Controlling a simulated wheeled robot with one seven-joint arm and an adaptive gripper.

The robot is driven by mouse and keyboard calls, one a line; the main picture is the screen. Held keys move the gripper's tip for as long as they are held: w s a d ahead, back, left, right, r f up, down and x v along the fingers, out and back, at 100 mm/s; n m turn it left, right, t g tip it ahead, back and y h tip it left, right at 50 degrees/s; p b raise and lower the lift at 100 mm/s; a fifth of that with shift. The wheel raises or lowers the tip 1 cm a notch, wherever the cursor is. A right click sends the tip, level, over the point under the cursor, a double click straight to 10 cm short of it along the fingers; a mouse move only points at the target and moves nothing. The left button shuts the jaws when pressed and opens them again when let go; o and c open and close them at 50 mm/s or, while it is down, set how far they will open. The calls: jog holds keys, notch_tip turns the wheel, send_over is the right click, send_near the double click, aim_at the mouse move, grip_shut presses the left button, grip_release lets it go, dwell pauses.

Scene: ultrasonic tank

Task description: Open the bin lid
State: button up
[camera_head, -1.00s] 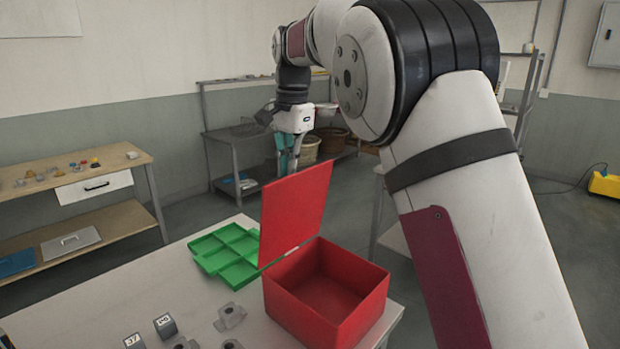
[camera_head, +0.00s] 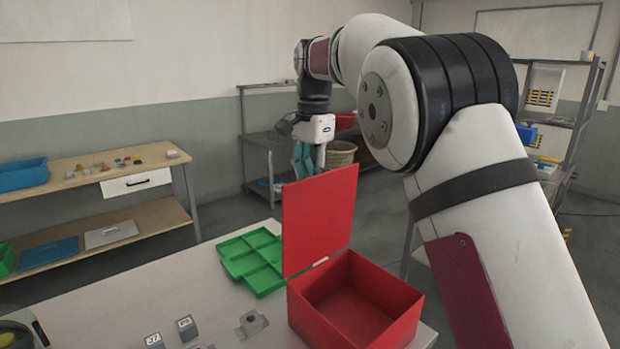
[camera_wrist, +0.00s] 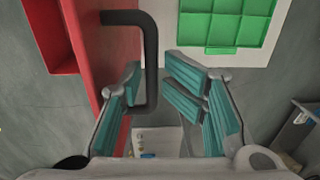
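The red bin (camera_head: 345,335) stands on the pale table with its inside open to view and empty. Its red lid (camera_head: 318,222) stands about upright at the bin's back left edge. In the wrist view the lid (camera_wrist: 85,75) shows edge-on at the left, with its black handle (camera_wrist: 150,60) sticking out. My gripper (camera_head: 308,165) is just behind the lid, its lower part partly hidden by it. In the wrist view my gripper (camera_wrist: 165,95) is open. The handle's outer bar is between the fingers, close to the left one; I cannot tell if they touch.
A green divided tray (camera_head: 252,262) lies on the table left of the lid. Grey metal parts (camera_head: 252,322) and number blocks (camera_head: 186,327) are at the table's front. A wooden bench (camera_head: 90,178) stands at the left; shelves (camera_head: 560,130) stand at the right.

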jog(key=shift+s+d+r, duration=0.1)
jog(key=shift+s+r, duration=0.05)
jog(key=shift+r, duration=3.35)
jog(key=shift+c, duration=0.4)
